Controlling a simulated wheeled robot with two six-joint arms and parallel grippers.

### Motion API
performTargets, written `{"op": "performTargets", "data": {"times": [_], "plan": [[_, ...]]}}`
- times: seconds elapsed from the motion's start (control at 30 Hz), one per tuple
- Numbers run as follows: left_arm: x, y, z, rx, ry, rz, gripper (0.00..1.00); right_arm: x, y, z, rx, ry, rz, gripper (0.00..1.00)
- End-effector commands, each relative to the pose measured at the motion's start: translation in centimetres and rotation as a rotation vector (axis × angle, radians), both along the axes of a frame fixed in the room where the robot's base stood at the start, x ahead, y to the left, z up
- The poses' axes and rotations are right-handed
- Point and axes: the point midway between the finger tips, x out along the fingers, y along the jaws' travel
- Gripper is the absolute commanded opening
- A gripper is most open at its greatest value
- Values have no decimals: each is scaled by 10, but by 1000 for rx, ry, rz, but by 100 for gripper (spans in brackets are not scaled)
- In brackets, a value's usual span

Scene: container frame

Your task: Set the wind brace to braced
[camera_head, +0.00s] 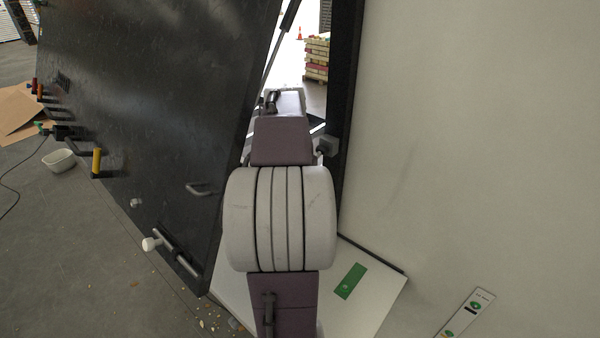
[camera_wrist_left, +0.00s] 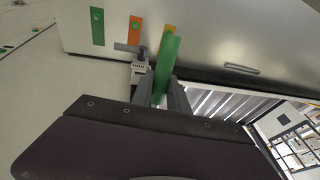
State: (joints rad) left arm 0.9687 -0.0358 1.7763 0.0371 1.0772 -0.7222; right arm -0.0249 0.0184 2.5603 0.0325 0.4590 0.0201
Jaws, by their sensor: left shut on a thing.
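In the left wrist view, a green handle (camera_wrist_left: 167,62) stands upright, tilted slightly, between the two grey fingers of my left gripper (camera_wrist_left: 162,88), which is shut on it. A grey lever bar and small white mount (camera_wrist_left: 139,70) sit just left of it on the pale panel. I cannot read which position the brace is in. In the head view, my arm hides the left gripper and handle. My right gripper is in neither view.
A large dark door panel (camera_head: 130,90) with handles stands open at the left. A black frame post (camera_head: 345,90) and white wall (camera_head: 460,140) bound the opening on the right. A thin strut (camera_head: 272,55) slopes across the gap. Stacked pallets (camera_head: 317,58) stand beyond.

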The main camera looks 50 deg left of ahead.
Motion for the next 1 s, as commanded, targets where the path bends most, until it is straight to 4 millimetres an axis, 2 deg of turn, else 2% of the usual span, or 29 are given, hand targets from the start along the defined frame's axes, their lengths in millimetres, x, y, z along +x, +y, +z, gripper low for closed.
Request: {"op": "performTargets", "data": {"times": [0.03, 0.2, 0.77, 0.8, 0.87, 1.0], "plan": [[-2, 1, 8, 0, 25, -1, 0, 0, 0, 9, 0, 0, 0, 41], [-4, 1, 11, -13, 78, 0, 0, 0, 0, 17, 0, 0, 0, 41], [-7, 0, 10, -24, 111, 3, 0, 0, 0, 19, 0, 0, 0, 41], [-7, 0, 10, -24, 112, 3, 23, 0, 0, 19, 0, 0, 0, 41], [-6, 0, 10, -23, 111, 3, 39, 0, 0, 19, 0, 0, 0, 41], [-6, 0, 11, -22, 108, 4, 41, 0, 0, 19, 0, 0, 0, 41]]}}
